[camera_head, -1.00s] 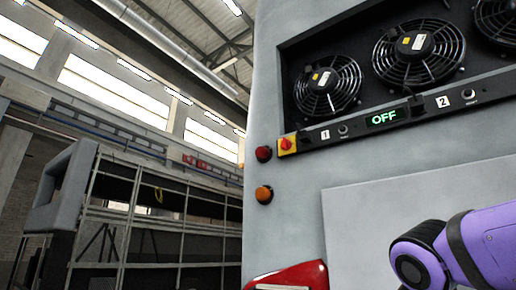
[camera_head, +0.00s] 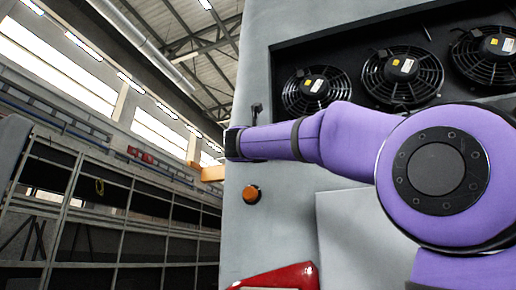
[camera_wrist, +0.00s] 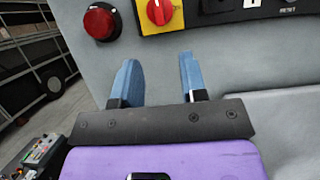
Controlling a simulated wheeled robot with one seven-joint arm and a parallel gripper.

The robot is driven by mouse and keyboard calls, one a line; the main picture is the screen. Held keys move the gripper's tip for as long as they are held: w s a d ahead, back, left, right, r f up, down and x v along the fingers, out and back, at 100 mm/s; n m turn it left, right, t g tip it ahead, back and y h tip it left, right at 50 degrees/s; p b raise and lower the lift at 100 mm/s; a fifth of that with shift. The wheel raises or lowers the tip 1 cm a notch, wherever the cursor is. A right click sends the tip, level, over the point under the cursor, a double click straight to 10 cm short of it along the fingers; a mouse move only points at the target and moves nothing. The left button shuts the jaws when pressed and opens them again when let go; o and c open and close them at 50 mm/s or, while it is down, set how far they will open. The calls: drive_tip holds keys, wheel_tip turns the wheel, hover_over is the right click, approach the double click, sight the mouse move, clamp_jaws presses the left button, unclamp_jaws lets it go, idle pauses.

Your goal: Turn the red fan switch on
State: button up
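The red fan switch (camera_wrist: 160,11) is a red rotary knob on a yellow plate (camera_wrist: 177,22) at the top of the wrist view. My gripper (camera_wrist: 158,75) is open and empty, its two blue fingers apart and pointing up toward the panel, just below the switch and the red lamp. The fingers do not touch the knob. In the head view my purple arm hides the switch and the OFF display; part of my gripper end shows at the panel's left edge.
A red lamp (camera_wrist: 101,21) sticks out left of the switch. An orange lamp (camera_head: 251,194) is lower on the grey panel. Several fans (camera_head: 403,76) sit in the recess above. A red light (camera_head: 278,277) is at the bottom. A metal frame (camera_head: 110,205) stands at left.

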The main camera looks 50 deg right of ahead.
drive_tip(key=x, duration=1)
drive_tip(key=shift+d, duration=0.35)
drive_tip(key=shift+w, duration=0.15)
clamp_jaws()
